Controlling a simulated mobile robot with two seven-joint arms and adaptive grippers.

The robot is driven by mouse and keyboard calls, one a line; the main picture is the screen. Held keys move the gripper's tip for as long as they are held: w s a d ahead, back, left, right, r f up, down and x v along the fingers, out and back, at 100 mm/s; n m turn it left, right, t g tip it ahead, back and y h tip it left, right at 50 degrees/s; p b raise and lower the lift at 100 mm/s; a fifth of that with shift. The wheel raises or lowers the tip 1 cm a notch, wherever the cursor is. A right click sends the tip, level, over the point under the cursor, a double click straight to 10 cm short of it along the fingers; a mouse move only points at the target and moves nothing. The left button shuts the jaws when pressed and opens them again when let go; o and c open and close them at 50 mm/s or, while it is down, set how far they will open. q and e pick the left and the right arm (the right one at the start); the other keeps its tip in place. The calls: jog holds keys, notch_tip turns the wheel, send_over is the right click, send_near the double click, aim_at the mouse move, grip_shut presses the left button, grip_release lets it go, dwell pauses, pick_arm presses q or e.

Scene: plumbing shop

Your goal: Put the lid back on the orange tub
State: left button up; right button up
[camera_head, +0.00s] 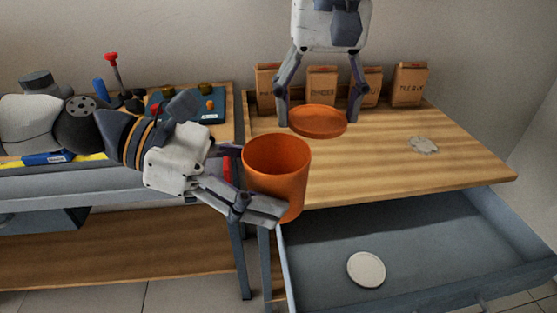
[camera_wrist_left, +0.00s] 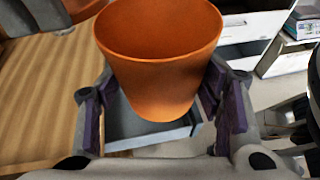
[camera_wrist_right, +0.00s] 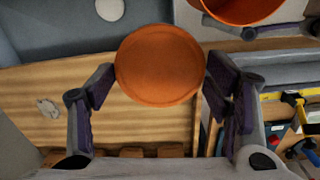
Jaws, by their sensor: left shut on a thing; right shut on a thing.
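The orange tub (camera_head: 278,180) is upright and its open top shows an empty-looking inside. My left gripper (camera_head: 262,208) is shut around the tub's sides and holds it in front of the wooden table's near edge; the tub also fills the middle of the left wrist view (camera_wrist_left: 160,70). The round orange lid (camera_head: 318,121) is held roughly level above the tabletop, behind and to the right of the tub, apart from it. My right gripper (camera_head: 320,118) comes from above and is shut on the lid's rim; the lid also shows in the right wrist view (camera_wrist_right: 160,65).
Several brown paper bags (camera_head: 322,88) stand along the back of the wooden table (camera_head: 450,170). A grey patch (camera_head: 422,145) lies on its right side. Below, an open drawer (camera_head: 400,235) holds a white disc (camera_head: 366,269). A tool-laden bench (camera_head: 190,105) stands at left.

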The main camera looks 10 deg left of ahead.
aim_at(276, 136)
jog(key=s+a+r+n, duration=0.1)
jog(key=r, duration=0.1)
jog(key=s+a+r+n, duration=0.1)
jog(key=s, duration=0.1)
jog(key=shift+a+r, duration=0.15)
jog(key=shift+r, duration=0.2)
jog(key=s+a+r+n, duration=0.1)
jog(key=s+r+n, duration=0.3)
jog(key=s+n, duration=0.2)
jog(key=shift+s+a, duration=0.15)
jog(key=shift+s, duration=0.3)
jog(key=shift+f, duration=2.05)
jog(key=shift+f, duration=0.85)
jog(key=shift+f, duration=0.6)
jog(key=o, duration=0.8)
